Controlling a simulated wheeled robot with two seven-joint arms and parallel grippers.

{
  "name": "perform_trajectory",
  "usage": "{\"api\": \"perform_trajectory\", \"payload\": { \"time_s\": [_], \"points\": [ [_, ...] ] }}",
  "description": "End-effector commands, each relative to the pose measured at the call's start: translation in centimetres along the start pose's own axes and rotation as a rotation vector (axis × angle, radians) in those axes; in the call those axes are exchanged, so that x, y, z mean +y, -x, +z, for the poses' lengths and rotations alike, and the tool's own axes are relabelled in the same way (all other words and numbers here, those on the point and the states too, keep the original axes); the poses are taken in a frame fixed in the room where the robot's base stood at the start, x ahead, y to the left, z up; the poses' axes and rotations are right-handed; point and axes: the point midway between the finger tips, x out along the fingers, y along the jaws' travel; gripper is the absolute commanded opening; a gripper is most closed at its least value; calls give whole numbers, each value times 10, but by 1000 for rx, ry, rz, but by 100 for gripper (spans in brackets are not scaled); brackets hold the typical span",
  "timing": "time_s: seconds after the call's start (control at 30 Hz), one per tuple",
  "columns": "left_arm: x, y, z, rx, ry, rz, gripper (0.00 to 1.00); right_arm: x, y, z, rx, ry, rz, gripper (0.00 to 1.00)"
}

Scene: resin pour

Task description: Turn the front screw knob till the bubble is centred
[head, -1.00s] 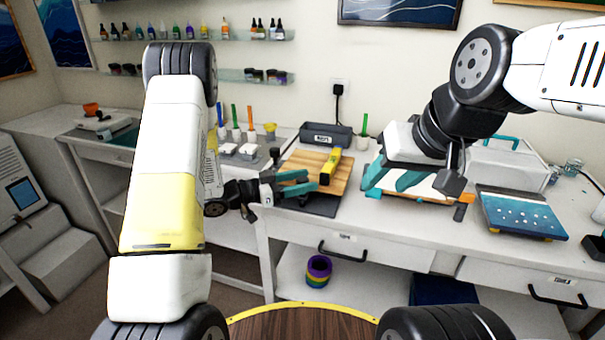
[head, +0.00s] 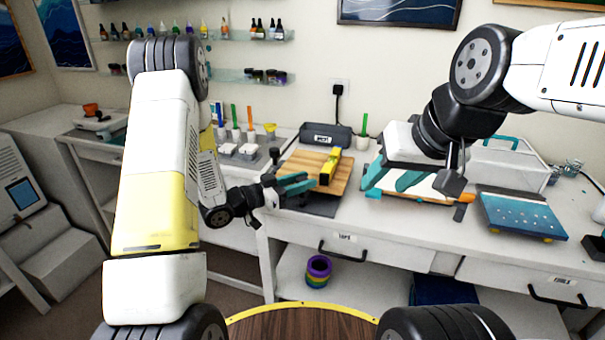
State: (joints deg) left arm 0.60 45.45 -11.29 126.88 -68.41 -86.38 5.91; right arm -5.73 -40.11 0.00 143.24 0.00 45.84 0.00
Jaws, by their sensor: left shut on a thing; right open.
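A yellow spirit level (head: 330,167) lies on a wooden board (head: 308,160) on the workbench. Its bubble is too small to read. My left gripper (head: 299,184), with teal fingers, is at the front left edge of the board. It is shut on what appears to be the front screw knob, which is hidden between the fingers. My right gripper (head: 388,184) is open and empty, over a second panel to the right of the board.
A dark box (head: 326,136) stands behind the board. A blue speckled panel (head: 524,214) lies at the right, with a white case (head: 505,163) behind it. Small cups and coloured sticks stand left of the board. The bench front edge is close below my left gripper.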

Motion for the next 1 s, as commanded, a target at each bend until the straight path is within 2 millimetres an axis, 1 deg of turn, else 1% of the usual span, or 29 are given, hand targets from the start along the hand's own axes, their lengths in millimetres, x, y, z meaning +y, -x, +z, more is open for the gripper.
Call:
{"api": "perform_trajectory", "payload": {
  "time_s": [1.0],
  "points": [
    [3, -3, -1, -7, -10, -948, 0, 0, 0, 0, 0, 0, 0, 47]
  ]
}}
